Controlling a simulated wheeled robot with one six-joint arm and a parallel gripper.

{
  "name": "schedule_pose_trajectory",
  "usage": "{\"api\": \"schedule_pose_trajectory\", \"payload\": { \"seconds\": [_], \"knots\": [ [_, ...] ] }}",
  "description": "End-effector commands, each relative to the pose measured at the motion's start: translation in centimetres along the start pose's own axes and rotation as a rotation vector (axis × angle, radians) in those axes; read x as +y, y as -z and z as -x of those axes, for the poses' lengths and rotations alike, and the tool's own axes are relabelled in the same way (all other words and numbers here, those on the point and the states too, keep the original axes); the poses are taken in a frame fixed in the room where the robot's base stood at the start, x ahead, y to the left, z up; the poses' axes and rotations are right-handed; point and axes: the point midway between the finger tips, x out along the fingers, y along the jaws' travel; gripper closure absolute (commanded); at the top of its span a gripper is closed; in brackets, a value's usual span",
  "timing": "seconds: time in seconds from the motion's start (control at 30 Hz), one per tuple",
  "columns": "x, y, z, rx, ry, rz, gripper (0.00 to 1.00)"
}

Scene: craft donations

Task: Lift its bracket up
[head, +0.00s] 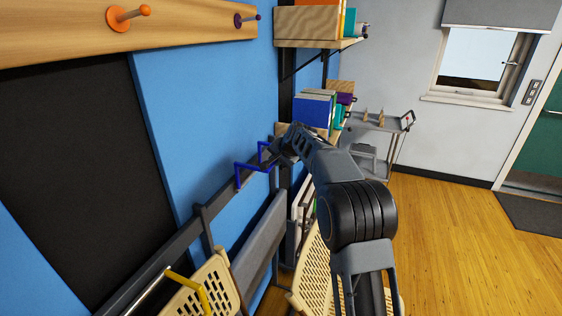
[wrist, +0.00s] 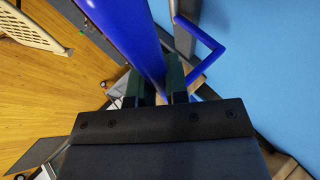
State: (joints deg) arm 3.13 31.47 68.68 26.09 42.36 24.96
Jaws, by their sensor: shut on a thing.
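The blue bracket (head: 240,174) is a bent blue bar with angled arms, at the dark wall rail in the middle of the head view. My gripper (head: 275,152) is at its right end. In the wrist view the blue bar (wrist: 135,40) runs between the two green-padded fingers of my gripper (wrist: 158,82), which are shut on it. A second blue arm of the bracket (wrist: 203,35) bends to the right beside the rail. My arm and wrist hide part of the bracket and the rail behind them.
A yellow bracket (head: 187,286) and a beige chair (head: 203,292) are at lower left. Another beige chair (head: 312,276) stands below my arm. Shelves with binders (head: 313,111) and a grey cart (head: 378,123) are beyond. The wooden floor (head: 455,240) at right is clear.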

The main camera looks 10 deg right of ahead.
Motion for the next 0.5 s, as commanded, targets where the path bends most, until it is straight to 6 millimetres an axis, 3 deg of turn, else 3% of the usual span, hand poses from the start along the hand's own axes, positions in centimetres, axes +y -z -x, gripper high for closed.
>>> {"api": "schedule_pose_trajectory", "payload": {
  "seconds": [0.5],
  "knots": [
    [-1.8, 0.0, 0.1, -0.002, -0.118, 0.048, 1.0]
  ]
}}
